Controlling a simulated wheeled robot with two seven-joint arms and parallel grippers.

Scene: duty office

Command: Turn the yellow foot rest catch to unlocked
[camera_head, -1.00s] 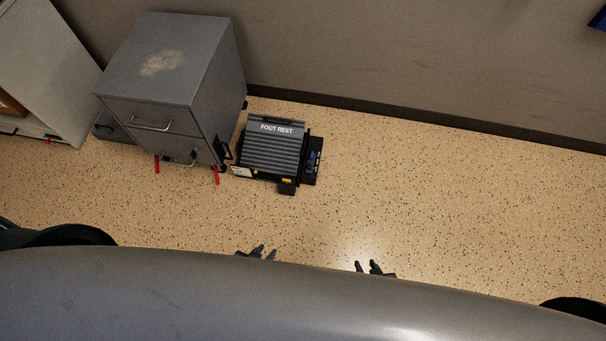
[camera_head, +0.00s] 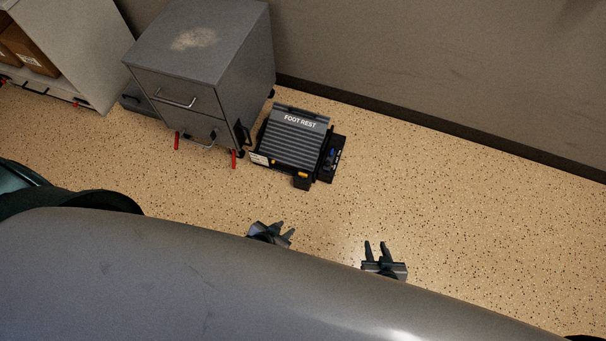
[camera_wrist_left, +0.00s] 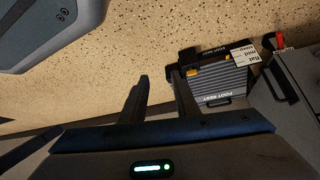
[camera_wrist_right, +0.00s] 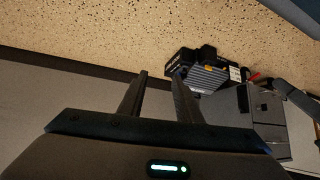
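The foot rest (camera_head: 291,142) is a grey ribbed slanted plate in a black frame, standing on the floor beside the filing cabinet. Its yellow catch (camera_head: 302,174) is a small patch at its front edge; it also shows in the left wrist view (camera_wrist_left: 194,72) and the right wrist view (camera_wrist_right: 208,68). The catch's position is too small to tell. A second small yellow patch (camera_head: 275,161) sits further left on the front edge. My left gripper (camera_head: 287,232) is open and empty, below and apart from the foot rest. My right gripper (camera_head: 376,246) is open and empty, further right.
A grey filing cabinet (camera_head: 200,60) with red levers at its base stands just left of the foot rest. A black tray (camera_head: 334,160) adjoins the foot rest's right side. A wall (camera_head: 430,70) runs behind. A shelf with boxes (camera_head: 75,50) is far left. Speckled floor at right is free.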

